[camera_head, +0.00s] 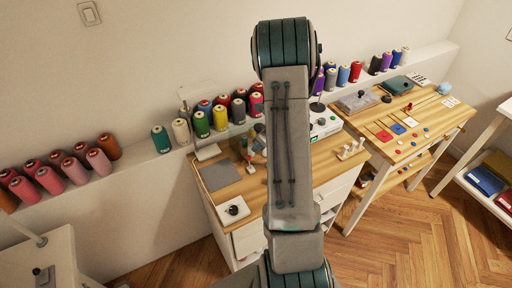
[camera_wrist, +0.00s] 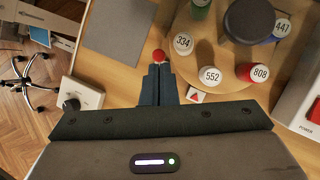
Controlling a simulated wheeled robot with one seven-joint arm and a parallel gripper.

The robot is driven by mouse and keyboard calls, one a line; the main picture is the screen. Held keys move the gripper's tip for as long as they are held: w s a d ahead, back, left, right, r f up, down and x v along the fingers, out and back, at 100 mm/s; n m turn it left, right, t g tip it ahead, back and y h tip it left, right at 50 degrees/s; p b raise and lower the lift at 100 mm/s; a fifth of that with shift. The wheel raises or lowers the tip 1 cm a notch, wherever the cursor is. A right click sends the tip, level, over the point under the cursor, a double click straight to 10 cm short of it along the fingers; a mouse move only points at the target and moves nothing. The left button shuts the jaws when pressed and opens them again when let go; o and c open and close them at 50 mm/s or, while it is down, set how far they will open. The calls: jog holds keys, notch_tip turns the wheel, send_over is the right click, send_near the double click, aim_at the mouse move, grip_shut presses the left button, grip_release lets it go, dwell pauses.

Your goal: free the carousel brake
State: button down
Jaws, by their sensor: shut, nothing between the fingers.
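In the wrist view my gripper (camera_wrist: 159,68) is shut and empty. Its fingertips are right by a small red ball-shaped knob (camera_wrist: 159,56), which looks like the brake's handle; I cannot tell whether they touch it. The knob is at the left edge of a round wooden carousel (camera_wrist: 208,50). The carousel carries several white-topped spools with numbers, among them 334 (camera_wrist: 183,42), 552 (camera_wrist: 210,75) and 808 (camera_wrist: 260,72), around a dark round hub (camera_wrist: 249,18). A white marker with a red triangle (camera_wrist: 194,95) lies near the rim. In the head view my arm hides most of this area.
A grey mat (camera_wrist: 116,30) lies left of the carousel. A white block with a black knob (camera_head: 233,209) sits at the table's front left corner. A white-grey device (camera_head: 324,124) stands to the right. Thread spools (camera_head: 201,124) line the ledge behind.

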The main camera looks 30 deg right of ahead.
notch_tip(320, 180, up, 7)
jog(key=d+p, duration=0.2)
jog(key=shift+s+d+p, duration=0.2)
jog(key=shift+d+p, duration=0.05)
jog(key=shift+p, duration=0.1)
jog(key=shift+a, duration=0.1)
